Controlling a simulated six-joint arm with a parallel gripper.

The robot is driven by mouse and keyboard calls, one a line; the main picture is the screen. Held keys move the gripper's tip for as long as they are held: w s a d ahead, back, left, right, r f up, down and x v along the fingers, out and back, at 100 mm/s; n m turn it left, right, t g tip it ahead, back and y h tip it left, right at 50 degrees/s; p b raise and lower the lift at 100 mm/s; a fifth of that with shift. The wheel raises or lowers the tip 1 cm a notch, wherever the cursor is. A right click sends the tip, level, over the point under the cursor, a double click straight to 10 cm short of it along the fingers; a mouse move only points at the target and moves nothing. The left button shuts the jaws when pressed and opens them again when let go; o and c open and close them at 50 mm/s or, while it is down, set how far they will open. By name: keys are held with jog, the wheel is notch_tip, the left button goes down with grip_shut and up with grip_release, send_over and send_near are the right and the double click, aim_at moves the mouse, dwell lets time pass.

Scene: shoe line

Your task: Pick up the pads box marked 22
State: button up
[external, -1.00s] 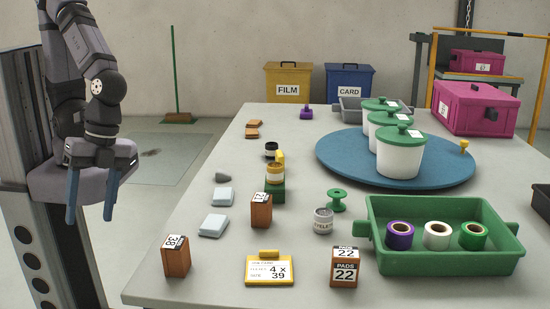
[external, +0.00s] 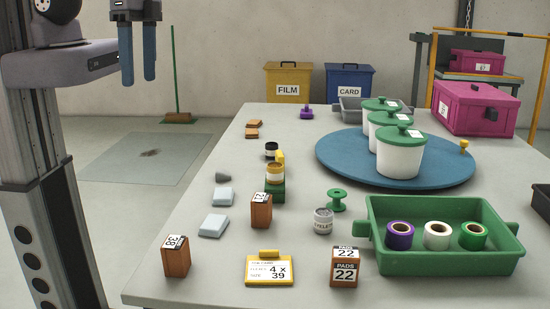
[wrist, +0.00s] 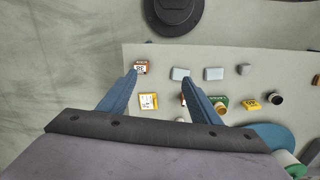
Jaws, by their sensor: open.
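The pads box marked 22 (external: 345,267) is a small brown box with white labels on its top and front. It stands upright near the table's front edge, right of the yellow-clipped order card (external: 270,270) reading 4 x 39. I cannot make it out in the wrist view. My gripper (external: 138,80) is open and empty, with blue fingers pointing down. It is high at the upper left, well away from the box. In the wrist view the open fingers (wrist: 159,92) frame the order card (wrist: 148,101).
A grey tin (external: 323,221) is behind box 22. A green tray (external: 440,263) with several rolls is to its right. A blue turntable (external: 340,164) holds three lidded white tubs.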

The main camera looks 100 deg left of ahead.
jog(key=w+a+r+n+p, duration=0.1)
jog(key=a+r+p, duration=0.2)
jog(key=r+p, duration=0.25)
jog(key=t+b, duration=0.8)
jog(key=b, duration=2)
send_near(344, 267)
jog(key=s+a+r, duration=0.7)
jog(key=s+r, duration=0.3)
jog(key=w+d+f+t+b, duration=0.1)
jog(key=w+f+t+b, duration=0.1)
jog(key=w+f+b, duration=0.2)
jog(key=w+d+f+t+b, duration=0.2)
jog(key=w+f+b, duration=0.3)
jog(key=b, duration=0.4)
jog(key=w+d+f+t+b, duration=0.1)
jog(key=w+d+f+b, duration=0.1)
jog(key=w+f+b, duration=0.2)
jog(key=shift+w+d+f+t+b, duration=0.1)
jog(key=shift+f+t+b, duration=0.1)
jog(key=shift+f+b, duration=0.5)
jog(key=shift+w+d+f+t+b, duration=0.1)
jog(key=shift+f+t+b, duration=0.1)
jog(key=shift+f+b, duration=0.5)
jog(key=shift+w+f+y, duration=0.1)
jog(key=shift+f+y, duration=0.05)
jog(key=shift+y, duration=0.15)
jog(key=shift+b+x, duration=0.5)
jog(key=shift+x, duration=3.1)
jog(key=shift+a+f, duration=0.1)
jog(key=c, duration=1.2)
